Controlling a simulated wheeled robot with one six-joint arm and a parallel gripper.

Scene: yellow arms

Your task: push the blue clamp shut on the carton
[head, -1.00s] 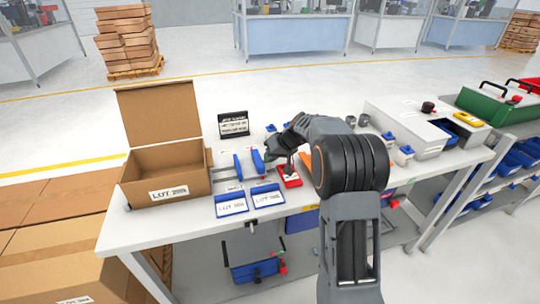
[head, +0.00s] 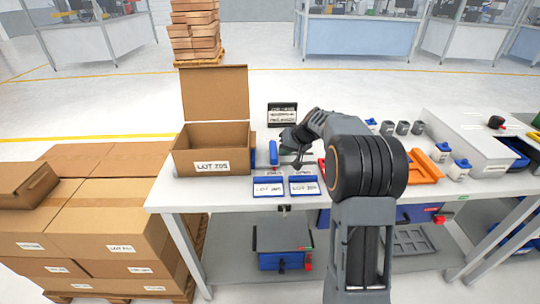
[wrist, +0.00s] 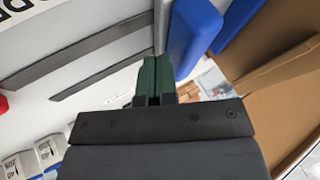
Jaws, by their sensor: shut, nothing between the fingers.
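The open carton (head: 228,141) stands on the left of the bench, its lid raised at the back; its brown wall (wrist: 290,100) fills the right of the wrist view. The blue clamp shows as two upright blue parts: one close against the carton's right side, the other (head: 273,152) a little right of it. My gripper (wrist: 155,80) is shut and empty, its green fingertips beside the nearer blue part (wrist: 190,35). Whether they touch, I cannot tell. Two grey rails (wrist: 90,52) run away from the carton. In the head view my wrist partly hides this spot.
Two blue-edged label trays (head: 268,187) lie at the bench's front edge. A black sign (head: 282,115) stands behind. An orange tray (head: 427,166), bottles and a grey machine (head: 470,140) occupy the right. Cartons (head: 105,205) are stacked on a pallet at left.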

